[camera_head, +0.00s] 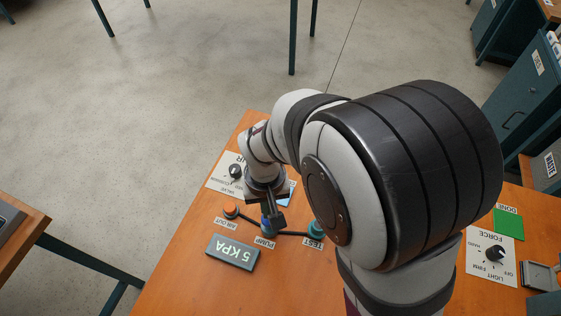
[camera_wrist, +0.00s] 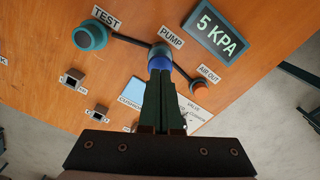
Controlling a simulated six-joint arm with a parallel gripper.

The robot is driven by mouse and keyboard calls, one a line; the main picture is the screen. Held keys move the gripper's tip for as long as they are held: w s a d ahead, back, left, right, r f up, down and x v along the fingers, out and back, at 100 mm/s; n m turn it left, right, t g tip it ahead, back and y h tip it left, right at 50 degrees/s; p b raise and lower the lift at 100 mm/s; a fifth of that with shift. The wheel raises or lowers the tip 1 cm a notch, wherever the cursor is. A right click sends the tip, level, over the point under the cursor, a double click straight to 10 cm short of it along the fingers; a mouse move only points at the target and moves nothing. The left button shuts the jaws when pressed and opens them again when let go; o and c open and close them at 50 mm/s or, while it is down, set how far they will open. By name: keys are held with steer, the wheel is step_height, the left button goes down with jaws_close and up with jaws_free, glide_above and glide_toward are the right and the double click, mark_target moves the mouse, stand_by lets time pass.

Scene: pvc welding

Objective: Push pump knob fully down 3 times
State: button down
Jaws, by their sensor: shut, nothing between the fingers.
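The pump knob (camera_wrist: 161,51) is round and blue-grey, beside the PUMP label, in the upper middle of the wrist view. It also shows in the head view (camera_head: 266,231), partly covered by my gripper. My gripper (camera_wrist: 160,72) is shut and empty, with its fingertips at the knob. It points down at the knob in the head view (camera_head: 272,218). I cannot tell whether the tips touch the knob or how far it is pressed. A dark display (camera_head: 232,252) reads 5 KPA and shows in the wrist view (camera_wrist: 221,30).
A teal TEST knob (camera_wrist: 90,36) and an orange AIR OUT knob (camera_head: 231,211) flank the pump, joined by dark tubing. A valve dial (camera_head: 235,171), a FORCE dial (camera_head: 495,254) and a green DONE pad (camera_head: 508,224) are on the wooden table (camera_head: 185,285).

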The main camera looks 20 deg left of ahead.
steer(key=shift+f, duration=2.05)
steer(key=shift+r, duration=2.7)
step_height(320, 180, up, 5)
steer(key=shift+f, duration=3.05)
steer(key=shift+f, duration=0.15)
